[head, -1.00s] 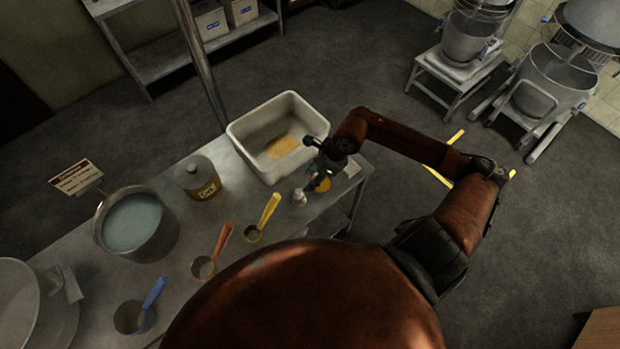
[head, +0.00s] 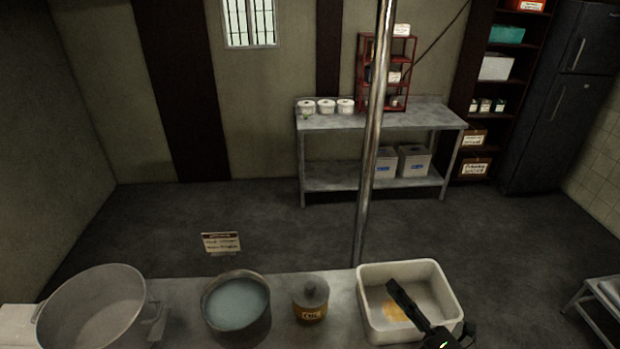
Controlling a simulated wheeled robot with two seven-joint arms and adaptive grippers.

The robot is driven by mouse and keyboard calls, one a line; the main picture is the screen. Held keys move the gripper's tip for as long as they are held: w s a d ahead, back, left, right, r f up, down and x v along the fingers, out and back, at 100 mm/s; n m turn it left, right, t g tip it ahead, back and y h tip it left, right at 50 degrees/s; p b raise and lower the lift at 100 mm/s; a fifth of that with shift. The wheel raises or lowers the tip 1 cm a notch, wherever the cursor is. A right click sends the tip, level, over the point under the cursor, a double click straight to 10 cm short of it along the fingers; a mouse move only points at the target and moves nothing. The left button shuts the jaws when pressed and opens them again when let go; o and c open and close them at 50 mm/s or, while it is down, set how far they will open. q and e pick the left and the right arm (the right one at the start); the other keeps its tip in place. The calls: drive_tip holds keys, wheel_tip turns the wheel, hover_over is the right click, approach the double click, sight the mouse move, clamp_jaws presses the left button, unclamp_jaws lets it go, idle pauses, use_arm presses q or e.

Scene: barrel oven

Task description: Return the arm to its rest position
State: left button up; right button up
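My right gripper (head: 404,298) comes up from the bottom edge at the lower right. Its dark fingers are over the right part of the white tub (head: 440,281), in front of the yellowish contents (head: 395,312). From this angle I cannot tell whether it is open or shut, and I see nothing clearly held in it. The rest of the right arm is below the frame. My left gripper is not in view.
On the steel table (head: 340,290) stand a labelled canister (head: 311,299), a pot of bluish-grey liquid (head: 236,300) and a large metal pot (head: 92,310). A vertical pole (head: 373,140) rises behind the tub.

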drive_tip(key=d+f+m+t+h, duration=0.1)
drive_tip(key=d+f+m+h, duration=0.2)
drive_tip(key=d+m+h, duration=0.4)
drive_tip(key=d+f+m+t+h, duration=0.1)
drive_tip(key=d+f+m+h, duration=0.1)
drive_tip(key=d+m+h, duration=0.6)
drive_tip(key=s+d+f+m+g, duration=0.4)
drive_tip(key=d+f+m+g, duration=0.15)
drive_tip(key=f+m, duration=0.35)
drive_tip(key=s+a+f+m+g+y, duration=0.25)
drive_tip(key=s+f+g, duration=0.25)
drive_tip(key=s+f, duration=0.55)
drive_tip(key=s+a+f+m+g+y, duration=0.1)
drive_tip(key=s+a+f+m+g, duration=0.3)
drive_tip(key=s+f, duration=0.6)
wheel_tip(320, 180, down, 33)
drive_tip(key=s+a+n+g+b, duration=0.1)
drive_tip(key=n+g+b, duration=0.1)
drive_tip(key=s+f+g+b, duration=0.1)
drive_tip(key=s+f+b, duration=0.1)
drive_tip(key=s+f, duration=1.7)
drive_tip(key=shift+s+f, duration=0.3)
drive_tip(key=shift+f, duration=0.05)
